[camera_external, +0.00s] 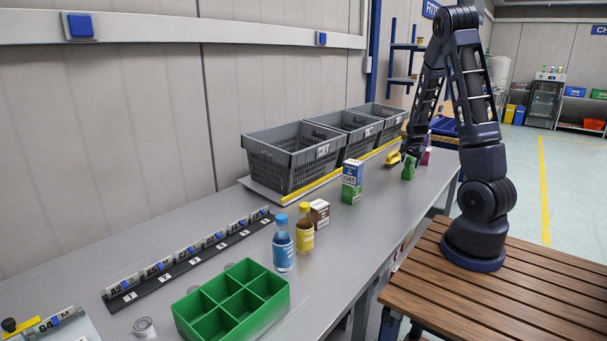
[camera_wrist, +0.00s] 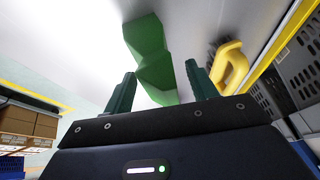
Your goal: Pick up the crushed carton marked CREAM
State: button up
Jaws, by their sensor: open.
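In the wrist view the green carton (camera_wrist: 148,45) has a bent, creased shape and lies ahead of and between the two fingers. My gripper (camera_external: 411,158) is low over the bench beside the green carton; the external view does not show the gap clearly. In the wrist view my gripper (camera_wrist: 160,70) has its fingers apart, with nothing clamped.
A yellow object (camera_external: 393,158) lies close left of the carton, and a magenta item (camera_external: 425,157) stands behind it. An OAT carton (camera_external: 352,182) stands nearer. Grey crates (camera_external: 283,170) line the wall. Bottles (camera_external: 283,245) and a green divided tray (camera_external: 187,327) are farther forward.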

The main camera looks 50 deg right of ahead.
jog(key=c, duration=1)
jog(key=shift+r, duration=0.15)
jog(key=shift+c, duration=0.2)
